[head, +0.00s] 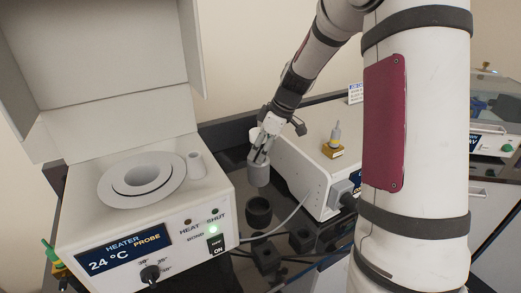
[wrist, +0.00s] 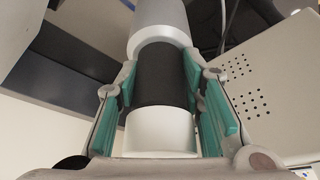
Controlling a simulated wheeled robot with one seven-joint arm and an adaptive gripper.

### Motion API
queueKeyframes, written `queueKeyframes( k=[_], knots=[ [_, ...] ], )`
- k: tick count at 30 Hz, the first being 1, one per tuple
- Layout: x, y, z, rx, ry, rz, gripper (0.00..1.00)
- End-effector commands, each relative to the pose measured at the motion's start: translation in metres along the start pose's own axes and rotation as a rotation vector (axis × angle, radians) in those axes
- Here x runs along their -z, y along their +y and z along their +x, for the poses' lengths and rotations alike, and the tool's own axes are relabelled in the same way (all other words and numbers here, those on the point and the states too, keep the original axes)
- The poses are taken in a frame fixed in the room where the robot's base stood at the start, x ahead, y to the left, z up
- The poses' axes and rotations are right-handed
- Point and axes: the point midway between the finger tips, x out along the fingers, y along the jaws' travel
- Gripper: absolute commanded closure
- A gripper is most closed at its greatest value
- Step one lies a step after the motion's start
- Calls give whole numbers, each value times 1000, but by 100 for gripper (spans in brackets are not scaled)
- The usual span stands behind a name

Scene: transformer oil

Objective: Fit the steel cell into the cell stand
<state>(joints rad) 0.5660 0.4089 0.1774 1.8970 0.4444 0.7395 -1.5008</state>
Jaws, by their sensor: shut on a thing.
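The steel cell (head: 258,175) is a grey cylinder hanging below my gripper (head: 261,152) in the head view. In the wrist view my gripper (wrist: 163,90) has its green pads on both sides of the cell's black band (wrist: 165,75); its white near end and grey far end (wrist: 158,14) also show. A round black holder with an open top (head: 258,210), apparently the cell stand, is on the dark bench below the cell. The cell looks upright and above it, with a gap between them. The holder's inside is barely visible.
The heater box (head: 140,215) with its raised lid stands to the left. A white instrument (head: 310,165) stands close on the right, with a grey cable running between.

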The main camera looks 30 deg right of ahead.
Motion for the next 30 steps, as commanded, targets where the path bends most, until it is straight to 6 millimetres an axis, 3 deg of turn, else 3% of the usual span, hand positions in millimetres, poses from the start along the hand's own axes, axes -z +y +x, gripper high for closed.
queueKeyframes(
  k=[11,30],
  knots=[
    [0,0,-2,-2,2,-1,100],
    [-20,0,48,0,2,1,100]
  ],
)
